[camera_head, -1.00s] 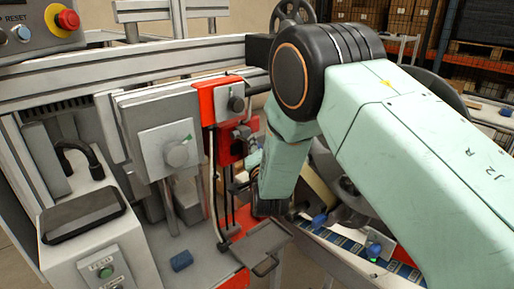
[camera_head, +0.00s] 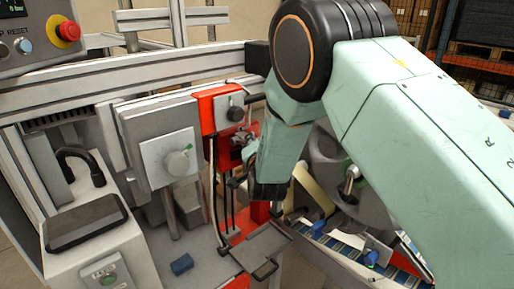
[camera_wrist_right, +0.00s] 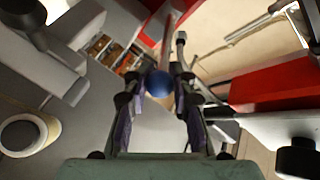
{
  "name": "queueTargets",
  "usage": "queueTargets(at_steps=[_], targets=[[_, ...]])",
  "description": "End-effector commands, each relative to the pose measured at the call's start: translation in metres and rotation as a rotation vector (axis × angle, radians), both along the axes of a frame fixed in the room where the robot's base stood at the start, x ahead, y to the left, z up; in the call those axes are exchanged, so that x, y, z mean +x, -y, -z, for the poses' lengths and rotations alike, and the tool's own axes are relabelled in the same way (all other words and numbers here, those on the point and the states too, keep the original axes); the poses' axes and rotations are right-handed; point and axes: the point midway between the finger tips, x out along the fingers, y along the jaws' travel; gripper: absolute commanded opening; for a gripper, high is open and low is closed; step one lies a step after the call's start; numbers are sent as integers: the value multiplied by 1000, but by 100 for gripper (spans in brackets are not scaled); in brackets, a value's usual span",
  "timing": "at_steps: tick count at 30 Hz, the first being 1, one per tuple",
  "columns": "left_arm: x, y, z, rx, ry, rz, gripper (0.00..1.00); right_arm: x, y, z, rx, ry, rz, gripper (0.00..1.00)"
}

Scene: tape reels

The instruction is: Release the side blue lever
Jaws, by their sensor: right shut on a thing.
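The blue lever's round knob (camera_wrist_right: 158,84) shows in the right wrist view, between the two fingertips of my right gripper (camera_wrist_right: 161,76). The fingers are closed on it from both sides. A reddish shaft (camera_wrist_right: 167,45) runs up from behind the knob. In the head view my right arm comes in from the right and its dark wrist (camera_head: 271,190) is beside the red machine bracket (camera_head: 225,150); the arm hides the fingers and the lever there. My left gripper is not in view.
A grey box with a round knob (camera_head: 178,163) stands left of the red bracket. A small tray (camera_head: 262,246) juts out below. A blue cylinder (camera_head: 181,264) lies on the grey surface. A conveyor with blue parts (camera_head: 345,252) runs at right.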

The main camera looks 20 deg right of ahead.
Motion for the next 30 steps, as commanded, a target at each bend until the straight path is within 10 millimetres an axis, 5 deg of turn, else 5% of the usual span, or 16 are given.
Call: queueTargets(at_steps=[10, 29, 30], targets=[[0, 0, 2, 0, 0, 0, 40, 10, -5, -23, -1, 20, -4, 0], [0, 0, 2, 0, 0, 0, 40, 13, -5, -29, -2, 23, -3, 0], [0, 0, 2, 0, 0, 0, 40, 13, -5, -29, -2, 23, -3, 23]])
